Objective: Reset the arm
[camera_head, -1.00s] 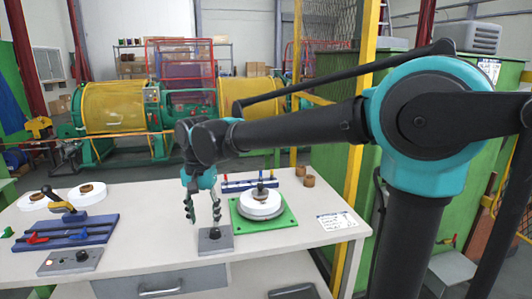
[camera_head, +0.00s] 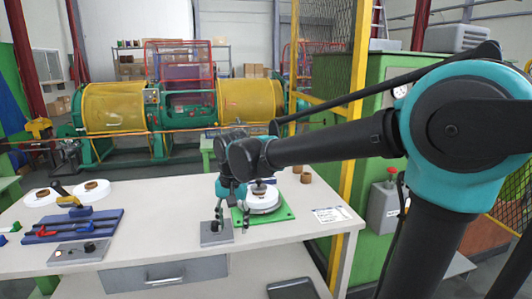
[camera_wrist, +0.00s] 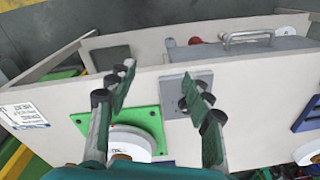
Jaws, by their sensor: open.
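My gripper (camera_head: 232,228) is at the end of my arm above the table, next to the green plate (camera_head: 285,213) with the white spool (camera_head: 263,201) on it. A grey block with a dark knob (camera_head: 214,238) stands by the fingers. In the wrist view my gripper (camera_wrist: 160,88) is open, its two fingers wide apart with nothing between them. That view also shows the green plate (camera_wrist: 150,118) under the left finger and the grey block (camera_wrist: 172,92) between the fingers. The fingers partly hide both.
The white table (camera_head: 180,203) has a blue rack (camera_head: 105,221), a second grey block (camera_head: 78,253) and white spools (camera_head: 92,189) at left. A label card (camera_head: 331,214) lies at right. A yellow post (camera_head: 354,120) and green cabinet (camera_head: 375,160) stand beyond the right edge.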

